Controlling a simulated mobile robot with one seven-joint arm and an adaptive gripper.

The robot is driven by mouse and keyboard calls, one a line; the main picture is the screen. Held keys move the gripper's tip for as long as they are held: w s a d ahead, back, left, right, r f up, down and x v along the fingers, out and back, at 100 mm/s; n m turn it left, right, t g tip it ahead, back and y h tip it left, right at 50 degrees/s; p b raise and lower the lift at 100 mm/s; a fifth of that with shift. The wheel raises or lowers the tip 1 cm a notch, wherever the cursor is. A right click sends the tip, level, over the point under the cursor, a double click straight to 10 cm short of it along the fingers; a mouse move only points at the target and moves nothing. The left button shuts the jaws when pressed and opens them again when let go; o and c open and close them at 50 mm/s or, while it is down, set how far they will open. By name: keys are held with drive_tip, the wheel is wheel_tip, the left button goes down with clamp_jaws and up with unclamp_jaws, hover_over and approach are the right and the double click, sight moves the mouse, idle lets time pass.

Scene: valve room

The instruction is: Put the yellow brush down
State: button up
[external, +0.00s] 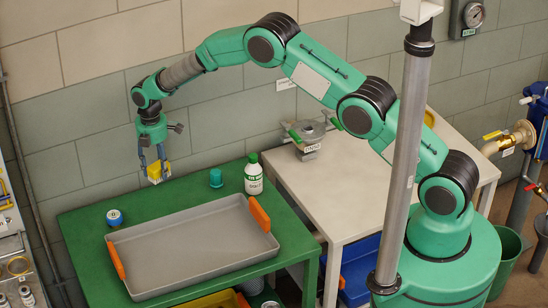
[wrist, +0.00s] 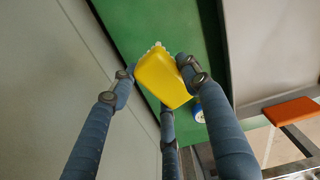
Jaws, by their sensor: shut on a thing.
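The yellow brush (external: 156,170) is held in my gripper (external: 154,164), in the air near the wall, above the back left part of the green table (external: 78,237). In the wrist view the brush (wrist: 162,80) has a yellow body with a pale, bumpy bristle edge at its top. The blue-grey fingers of my gripper (wrist: 155,72) are shut on it from its sides. Green table surface shows behind the brush in the wrist view. The brush appears apart from the table.
A large grey tray (external: 190,248) with orange handles fills most of the table. Free table lies between the roll and cup.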

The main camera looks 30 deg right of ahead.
drive_tip(key=shift+a, duration=0.35)
drive_tip(key=shift+f, duration=0.15)
hover_over(160, 201)
drive_tip(key=shift+f, duration=3)
drive_tip(key=shift+f+b, duration=0.4)
drive_tip(key=shift+f, duration=1.5)
drive_tip(key=shift+f, duration=0.1)
drive_tip(key=o, duration=1.2)
